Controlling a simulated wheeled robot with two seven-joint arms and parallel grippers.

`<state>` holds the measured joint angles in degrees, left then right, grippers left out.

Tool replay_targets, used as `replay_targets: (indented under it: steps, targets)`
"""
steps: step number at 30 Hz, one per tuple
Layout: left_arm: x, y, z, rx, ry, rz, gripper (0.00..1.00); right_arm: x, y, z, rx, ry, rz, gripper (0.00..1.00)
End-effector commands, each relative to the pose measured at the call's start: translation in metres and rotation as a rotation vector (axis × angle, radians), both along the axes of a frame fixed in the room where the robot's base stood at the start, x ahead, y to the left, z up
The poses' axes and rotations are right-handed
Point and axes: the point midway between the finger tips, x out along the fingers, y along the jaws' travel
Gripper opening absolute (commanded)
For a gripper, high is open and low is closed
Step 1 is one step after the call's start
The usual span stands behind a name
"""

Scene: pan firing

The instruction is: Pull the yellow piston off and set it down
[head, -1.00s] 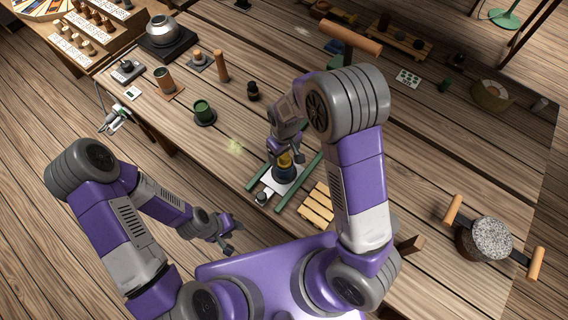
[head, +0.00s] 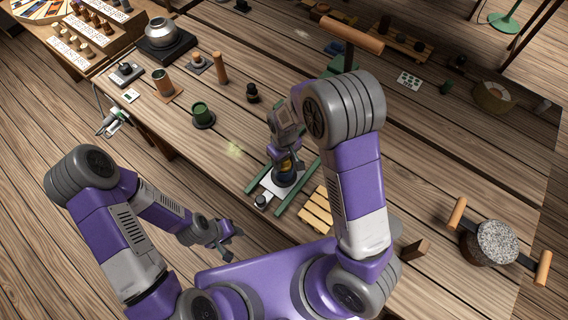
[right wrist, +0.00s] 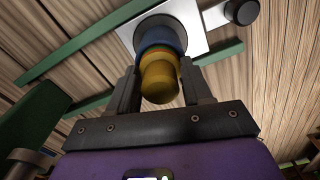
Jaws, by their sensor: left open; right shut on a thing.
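The yellow piston (right wrist: 160,84) is between the two fingers of my right gripper (right wrist: 160,90), which is shut on it. Beyond it, coloured rings and a blue round body (right wrist: 163,37) stand on a white plate (right wrist: 202,40). In the head view my right gripper (head: 288,163) is above the white plate (head: 268,186), and the dark body (head: 285,178) shows below its fingers. The grip hides most of the piston there. I cannot tell how far the piston is out of the body. My left gripper (head: 224,246) is open and empty, off the table's front edge.
Green rails (head: 297,190) flank the white plate, with a small dark knob (head: 262,201) at its near end. A slatted wooden rack (head: 317,208) lies to the right. A green cup (head: 203,113) stands to the left. The table behind the plate has free room.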

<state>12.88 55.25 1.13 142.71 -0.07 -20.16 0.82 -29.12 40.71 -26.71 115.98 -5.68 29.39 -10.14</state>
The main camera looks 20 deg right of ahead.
Motion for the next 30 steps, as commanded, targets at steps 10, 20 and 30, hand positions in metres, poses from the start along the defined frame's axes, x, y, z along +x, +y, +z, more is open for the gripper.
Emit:
replay_targets:
  steps: [10, 20, 30]
  targets:
    - [0.000, 0.000, 0.000, 0.000, 0.000, 0.000, 0.43, 0.000, 0.000, 0.000, 0.000, -0.001, 0.000, 0.06]
    - [0.000, 0.000, 0.003, 0.000, 0.000, 0.000, 0.43, 0.000, 0.000, 0.004, 0.000, -0.001, 0.000, 0.00]
    - [0.000, 0.000, 0.011, 0.000, 0.000, 0.000, 0.43, 0.000, 0.000, 0.014, 0.001, -0.002, 0.000, 0.00]
